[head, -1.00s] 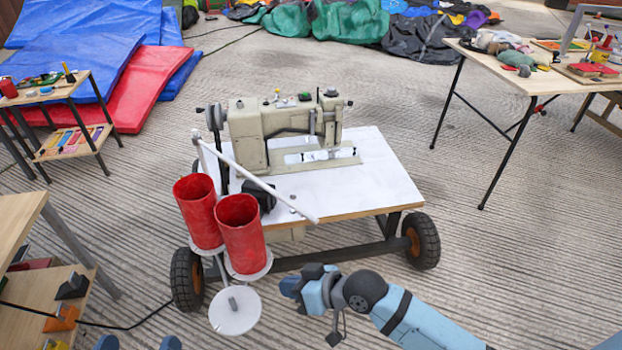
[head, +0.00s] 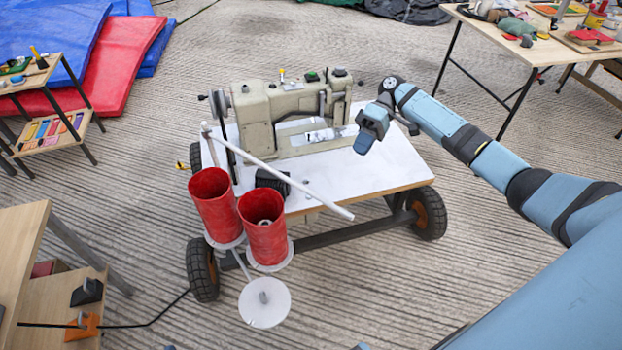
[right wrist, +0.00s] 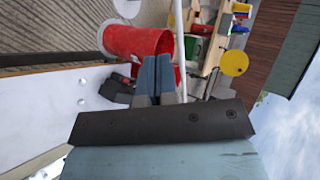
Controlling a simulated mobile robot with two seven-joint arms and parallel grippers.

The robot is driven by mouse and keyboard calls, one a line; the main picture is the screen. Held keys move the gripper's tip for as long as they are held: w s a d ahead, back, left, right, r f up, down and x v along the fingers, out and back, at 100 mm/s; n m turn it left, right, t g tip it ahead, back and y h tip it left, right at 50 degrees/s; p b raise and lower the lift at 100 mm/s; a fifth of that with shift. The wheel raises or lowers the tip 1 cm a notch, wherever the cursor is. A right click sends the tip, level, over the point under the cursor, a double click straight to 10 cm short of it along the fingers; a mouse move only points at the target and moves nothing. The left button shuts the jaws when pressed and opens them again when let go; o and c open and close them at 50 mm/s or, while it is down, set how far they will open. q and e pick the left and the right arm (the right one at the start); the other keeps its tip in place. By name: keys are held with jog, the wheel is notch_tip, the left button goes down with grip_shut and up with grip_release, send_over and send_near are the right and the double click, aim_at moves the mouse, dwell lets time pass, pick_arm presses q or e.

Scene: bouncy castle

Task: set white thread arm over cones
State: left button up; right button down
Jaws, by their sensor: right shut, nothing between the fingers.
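The white thread arm (head: 285,175) is a thin rod running from a post at the machine's left end down to the right, ending past the table's front edge. Two red thread cones (head: 212,200) (head: 265,228) stand on white discs at the stand's front left, in front of the rod. The rod lies beside them, not above them. My right gripper (head: 364,143) is shut and empty above the tabletop, behind and right of the rod's free end. In the right wrist view, its fingers (right wrist: 156,78) point toward a red cone (right wrist: 138,42), with the white rod (right wrist: 181,50) beyond. My left gripper is out of view.
The cream sewing machine (head: 280,112) stands on a white wheeled table (head: 385,172), close to my right gripper. An empty white disc (head: 265,303) is in front of the cones.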

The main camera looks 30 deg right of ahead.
jog(key=b, duration=0.3)
send_near(326, 201)
jog(key=w+d+f+x, duration=0.1)
jog(key=x, duration=0.6)
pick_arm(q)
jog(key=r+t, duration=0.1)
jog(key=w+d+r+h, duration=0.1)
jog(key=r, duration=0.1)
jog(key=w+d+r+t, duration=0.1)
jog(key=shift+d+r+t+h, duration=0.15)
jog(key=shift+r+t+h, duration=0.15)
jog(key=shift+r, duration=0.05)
pick_arm(e)
jog(key=shift+s+a, duration=0.15)
jog(key=shift+a, duration=0.1)
